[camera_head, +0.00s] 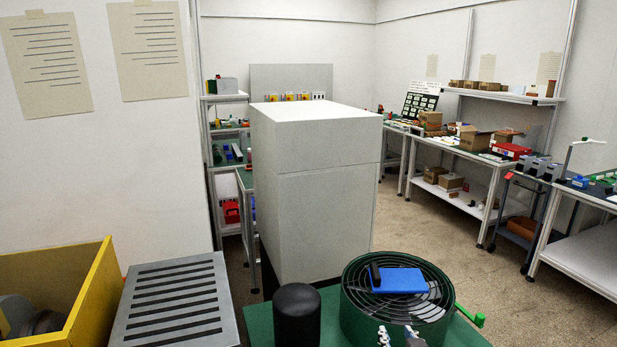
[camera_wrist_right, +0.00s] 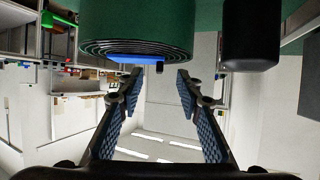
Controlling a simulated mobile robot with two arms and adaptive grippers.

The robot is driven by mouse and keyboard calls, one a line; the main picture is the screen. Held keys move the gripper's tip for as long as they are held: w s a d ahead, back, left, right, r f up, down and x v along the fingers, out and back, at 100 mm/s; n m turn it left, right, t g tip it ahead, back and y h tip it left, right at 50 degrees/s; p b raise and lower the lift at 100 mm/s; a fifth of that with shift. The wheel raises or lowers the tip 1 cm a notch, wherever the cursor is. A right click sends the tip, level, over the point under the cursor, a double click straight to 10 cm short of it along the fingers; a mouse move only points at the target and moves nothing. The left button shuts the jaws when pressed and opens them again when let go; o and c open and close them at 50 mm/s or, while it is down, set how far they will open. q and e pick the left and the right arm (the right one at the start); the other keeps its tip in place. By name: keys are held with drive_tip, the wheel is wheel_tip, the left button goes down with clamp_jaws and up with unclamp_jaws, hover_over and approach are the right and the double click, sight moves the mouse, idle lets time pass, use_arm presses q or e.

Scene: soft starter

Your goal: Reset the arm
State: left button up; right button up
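My right gripper (camera_head: 398,336) shows at the bottom edge of the head view, just in front of a green round drum (camera_head: 365,317) with dark concentric rings on top. In the right wrist view, which appears upside down, my right gripper (camera_wrist_right: 157,84) has its two blue-padded fingers wide apart with nothing between them. The green drum (camera_wrist_right: 140,25) is beyond the fingertips there. A blue flat piece (camera_head: 402,281) with a black part lies on the rings; its edge also shows in the wrist view (camera_wrist_right: 125,59). My left gripper is not in view.
A black rounded cylinder (camera_head: 297,315) stands left of the drum on a green surface (camera_head: 262,325). A slotted grey panel (camera_head: 172,300) and yellow bin (camera_head: 95,295) are at left. A tall white cabinet (camera_head: 315,215) stands behind. Cluttered benches line the right; open floor lies before them.

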drive_tip(key=s+f+n+g, duration=0.1)
drive_tip(key=s+f+g, duration=0.3)
drive_tip(key=s, duration=0.7)
drive_tip(key=s+d+f+n+g, duration=0.1)
drive_tip(key=s+f+g, duration=0.2)
drive_tip(key=s+f, duration=0.6)
drive_tip(key=s+f+g, duration=0.3)
drive_tip(key=s, duration=1)
wheel_tip(320, 180, down, 27)
drive_tip(key=s+g+b, duration=0.1)
drive_tip(key=s, duration=0.1)
use_arm(q)
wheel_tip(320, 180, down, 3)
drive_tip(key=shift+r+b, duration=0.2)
drive_tip(key=shift+b, duration=0.5)
use_arm(e)
drive_tip(key=s+d+f+g, duration=0.1)
drive_tip(key=s+d+f, duration=0.2)
drive_tip(key=s+f, duration=1.4)
drive_tip(key=shift+f+n+y, duration=0.25)
drive_tip(key=shift+n+y, duration=0.05)
drive_tip(key=shift+n, duration=0.1)
